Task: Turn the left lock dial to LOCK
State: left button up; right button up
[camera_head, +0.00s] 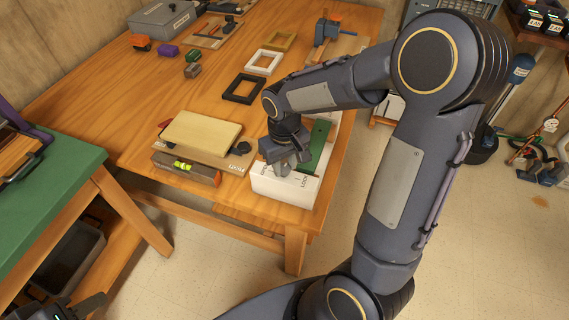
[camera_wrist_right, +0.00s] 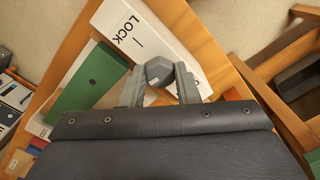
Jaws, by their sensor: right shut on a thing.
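A white lock box (camera_head: 312,190) with a green block (camera_head: 318,145) on top stands at the table's front right corner. The word LOCK and a short line are printed on its white face (camera_wrist_right: 140,35). A grey faceted dial (camera_wrist_right: 158,70) sits on this face, with a small pale mark on its side toward my palm. My right gripper (camera_head: 287,163) reaches down to the box, its two fingers (camera_wrist_right: 158,88) shut on either side of the dial. In the head view the gripper mostly hides the dial. Part of my left gripper (camera_head: 75,308) shows at the bottom left edge; its fingertips are unclear.
Black (camera_head: 243,88), white (camera_head: 263,62) and yellow (camera_head: 279,41) frames lie behind. A green-topped bench (camera_head: 50,205) stands at left.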

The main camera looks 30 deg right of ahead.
jog(key=m, duration=0.4)
jog(key=shift+m, duration=0.3)
jog(key=m, duration=0.3)
jog(key=shift+m, duration=0.3)
jog(key=m+p, duration=0.1)
jog(key=m, duration=0.3)
jog(key=shift+w+r, duration=0.1)
jog(key=shift+m+p, duration=0.45)
jog(key=shift+m, duration=1.65)
jog(key=o, duration=1)
jog(key=shift+c, duration=0.2)
